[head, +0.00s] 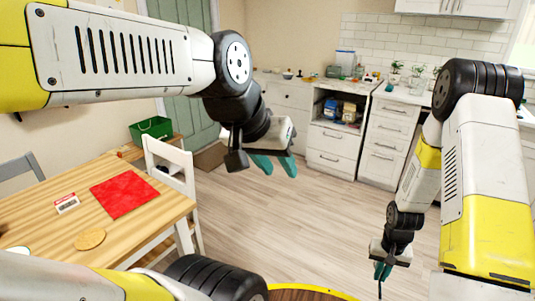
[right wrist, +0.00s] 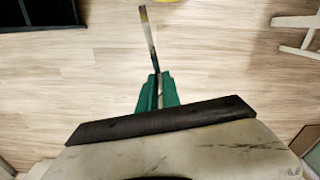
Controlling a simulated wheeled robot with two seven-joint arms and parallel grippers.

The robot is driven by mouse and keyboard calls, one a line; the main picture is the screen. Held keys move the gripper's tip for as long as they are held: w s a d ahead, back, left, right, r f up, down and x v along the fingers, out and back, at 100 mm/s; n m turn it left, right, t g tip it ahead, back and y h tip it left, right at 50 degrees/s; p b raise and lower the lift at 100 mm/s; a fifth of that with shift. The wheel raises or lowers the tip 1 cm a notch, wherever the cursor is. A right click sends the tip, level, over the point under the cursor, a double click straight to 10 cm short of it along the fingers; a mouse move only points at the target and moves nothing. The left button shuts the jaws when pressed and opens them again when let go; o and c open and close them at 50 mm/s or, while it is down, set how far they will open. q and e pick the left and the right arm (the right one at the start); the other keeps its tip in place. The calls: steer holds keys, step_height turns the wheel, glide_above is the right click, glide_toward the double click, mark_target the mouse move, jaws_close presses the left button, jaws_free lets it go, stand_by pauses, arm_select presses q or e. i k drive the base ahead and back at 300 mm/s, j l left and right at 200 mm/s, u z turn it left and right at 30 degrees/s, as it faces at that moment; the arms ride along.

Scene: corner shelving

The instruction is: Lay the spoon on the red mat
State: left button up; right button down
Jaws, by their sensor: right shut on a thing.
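The red mat (head: 124,194) lies flat on the wooden table at the left of the head view, with nothing on it. My right gripper (head: 382,271) hangs low over the floor at the right, far from the mat. In the right wrist view its teal fingers (right wrist: 157,92) are shut on a long thin grey piece, seemingly the spoon (right wrist: 149,40), which sticks out beyond the fingertips. Its far end is narrow in this view, so the bowl is not clear. My left gripper (head: 276,165) is in mid-air right of the table, its teal fingers apart and empty.
The wooden table (head: 60,222) also holds a small red-and-white box (head: 66,203) and a round tan piece (head: 90,239). A white chair (head: 174,170) stands at its far side. A green crate (head: 151,129) is behind. Open floor (head: 290,225) lies between table and cabinets.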

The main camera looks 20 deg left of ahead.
mark_target(115, 183)
steer(key=i+u, duration=0.15)
steer(key=i, duration=0.75)
steer(key=i+l+u, duration=0.15)
steer(key=i, duration=0.8)
steer(key=i+j+u, duration=0.2)
steer(key=i, duration=0.3)
steer(key=i+l+u, duration=0.1)
steer(key=i+u, duration=0.15)
steer(key=i, duration=0.25)
steer(key=i+l+u, duration=0.2)
steer(key=i, duration=0.35)
steer(key=i+l+u, duration=0.2)
steer(key=i, duration=0.3)
steer(key=i+j+u, duration=0.1)
steer(key=i+u, duration=0.25)
steer(key=i, duration=0.15)
steer(key=i+l+u, duration=0.1)
steer(key=i+u, duration=0.25)
steer(key=i, duration=0.2)
steer(key=i+l+u, duration=0.3)
steer(key=i, duration=0.2)
steer(key=j+u, duration=0.1)
steer(key=u, duration=3.65)
